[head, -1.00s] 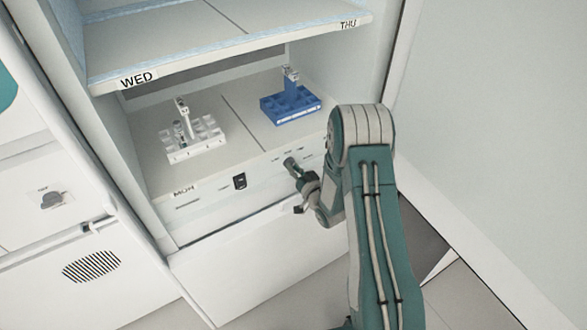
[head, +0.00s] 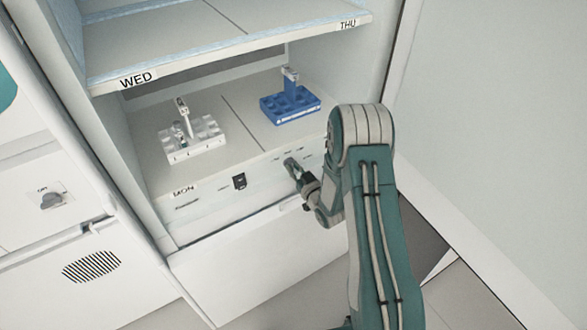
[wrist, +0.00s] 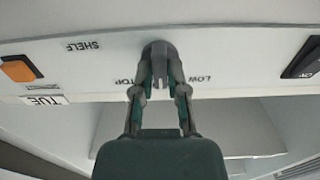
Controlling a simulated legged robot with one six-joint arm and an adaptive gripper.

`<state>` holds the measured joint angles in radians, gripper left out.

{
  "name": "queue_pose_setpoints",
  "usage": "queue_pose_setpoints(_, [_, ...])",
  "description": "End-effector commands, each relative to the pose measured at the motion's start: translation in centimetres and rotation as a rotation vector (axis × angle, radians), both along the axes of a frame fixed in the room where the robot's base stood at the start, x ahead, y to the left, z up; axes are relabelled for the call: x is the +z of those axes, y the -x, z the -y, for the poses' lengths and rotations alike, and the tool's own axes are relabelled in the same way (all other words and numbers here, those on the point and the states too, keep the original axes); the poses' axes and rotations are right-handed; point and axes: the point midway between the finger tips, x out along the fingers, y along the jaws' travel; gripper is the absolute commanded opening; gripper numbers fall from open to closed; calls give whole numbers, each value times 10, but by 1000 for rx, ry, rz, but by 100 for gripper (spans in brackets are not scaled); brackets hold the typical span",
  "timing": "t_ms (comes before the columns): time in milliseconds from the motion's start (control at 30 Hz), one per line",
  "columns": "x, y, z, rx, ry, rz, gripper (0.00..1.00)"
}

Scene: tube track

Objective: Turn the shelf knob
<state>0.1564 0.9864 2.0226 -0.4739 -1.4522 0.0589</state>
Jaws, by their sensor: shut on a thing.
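The shelf knob (wrist: 158,49) is a grey round knob on the white front panel. In the wrist view it sits at top centre, with upside-down labels SHELF, TOP (its first letter perhaps hidden) and LOW around it. My gripper (wrist: 160,72) is shut on the knob, one fingertip on each side. In the head view my gripper (head: 292,165) reaches the panel below the blue rack; its fingers and the arm hide the knob and part of the panel there.
A white rack (head: 205,143) and a blue rack (head: 300,106) stand on the lower shelf above the panel. The WED/THU shelf (head: 230,55) overhangs.

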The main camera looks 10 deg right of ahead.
Motion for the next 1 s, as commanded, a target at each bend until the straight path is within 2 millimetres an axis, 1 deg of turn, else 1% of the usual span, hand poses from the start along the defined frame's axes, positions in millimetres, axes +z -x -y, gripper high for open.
queue_pose_setpoints(167, [1,-1,0,-1,0,1,0])
queue_pose_setpoints(200, [1,-1,0,-1,-1,2,36])
queue_pose_setpoints(233, [1,-1,0,-1,-1,2,50])
queue_pose_setpoints(267, [1,-1,0,-1,-1,2,53])
queue_pose_setpoints(567, [1,0,0,0,-1,1,53])
queue_pose_setpoints(667, [0,3,1,-1,-1,0,53])
queue_pose_setpoints(767, [0,14,5,-2,-2,-2,53])
queue_pose_setpoints(1000, [0,61,21,-4,-3,-3,53])
